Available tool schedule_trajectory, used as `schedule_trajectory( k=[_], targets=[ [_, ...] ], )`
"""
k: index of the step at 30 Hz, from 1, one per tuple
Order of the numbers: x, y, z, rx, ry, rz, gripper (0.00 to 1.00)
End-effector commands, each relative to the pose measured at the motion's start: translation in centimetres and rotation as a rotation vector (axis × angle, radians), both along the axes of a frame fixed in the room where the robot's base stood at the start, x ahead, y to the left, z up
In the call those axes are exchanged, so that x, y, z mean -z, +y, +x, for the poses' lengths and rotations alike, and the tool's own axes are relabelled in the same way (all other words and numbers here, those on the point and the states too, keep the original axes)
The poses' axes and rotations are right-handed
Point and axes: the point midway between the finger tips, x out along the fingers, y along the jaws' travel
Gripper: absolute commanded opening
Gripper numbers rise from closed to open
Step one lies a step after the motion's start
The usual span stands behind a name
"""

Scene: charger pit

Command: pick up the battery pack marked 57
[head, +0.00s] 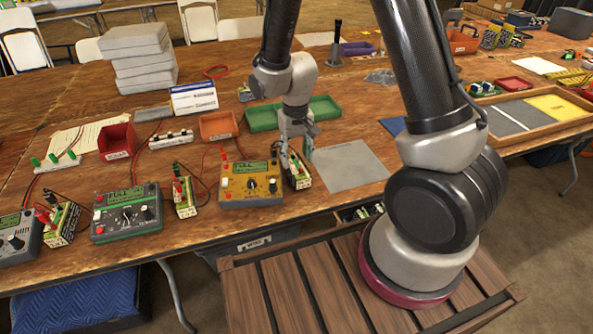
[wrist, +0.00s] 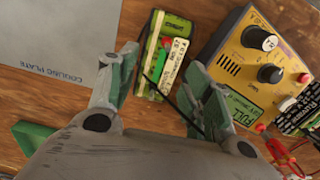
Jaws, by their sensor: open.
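A battery pack (head: 299,176) with green and yellow sides stands at the right side of the yellow charger. In the wrist view this pack (wrist: 166,52) lies between and slightly beyond my fingertips; its printed label is too small to read for a number. My gripper (head: 297,153) is open just above it. In the wrist view the gripper (wrist: 159,75) has one finger on each side of the pack, with gaps showing. Other similar packs stand left of the yellow charger (head: 183,196) and by the dark charger (head: 63,223); their numbers are unreadable.
The yellow charger (head: 250,185) shows FULL on its display in the wrist view (wrist: 237,108). A grey cooling plate (head: 350,167) lies flat to the right. A green tray (head: 262,118) lies behind. Red leads run around the chargers. The dark charger (head: 127,213) is further left.

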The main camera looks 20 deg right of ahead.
Motion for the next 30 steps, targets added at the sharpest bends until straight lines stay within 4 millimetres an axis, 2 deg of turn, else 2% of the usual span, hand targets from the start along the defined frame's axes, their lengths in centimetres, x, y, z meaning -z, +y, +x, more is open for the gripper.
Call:
schedule_trajectory(
  k=[6,10,15,24,30],
  targets=[
    [3.5,-0.2,-0.2,-0.001,0.004,-0.001,0.50],
    [4.2,-0.1,-0.1,-0.001,0.002,-0.001,0.50],
    [4.2,-0.1,-0.1,-0.001,0.001,0.000,0.50],
    [4.2,-0.1,-0.1,-0.001,0.001,0.000,0.00],
    [4.1,-0.1,-0.1,-0.001,0.000,0.000,0.00]
  ],
)
